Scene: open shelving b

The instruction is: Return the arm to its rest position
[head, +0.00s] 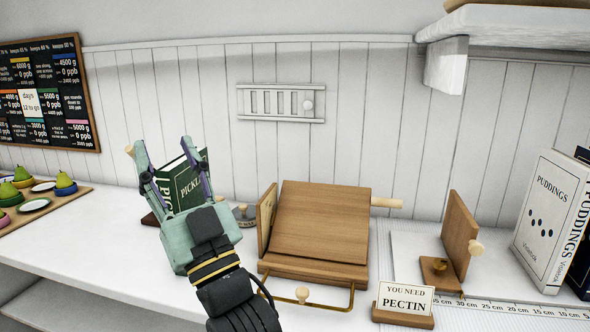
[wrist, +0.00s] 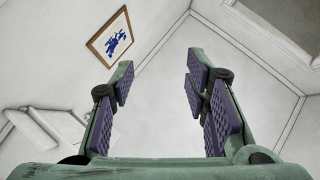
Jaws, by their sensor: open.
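My gripper (head: 168,166) is raised above the counter left of centre in the head view, its green fingers spread wide and pointing up. In the wrist view my gripper (wrist: 161,85) shows its purple pads well apart with nothing between them. A dark green book (head: 186,183) lettered "PICKLE" shows behind the fingers in the head view. It appears to stand behind the gripper, not held by it. My forearm reaches up from the lower edge of the head view.
A wooden box with a slanted board (head: 320,222) stands right of my gripper. A "PECTIN" card (head: 405,298), an upright wooden board (head: 459,235) and a "PUDDINGS" book (head: 548,220) are further right. Bowls with pears (head: 64,183) sit at far left. A shelf (head: 510,25) overhangs upper right.

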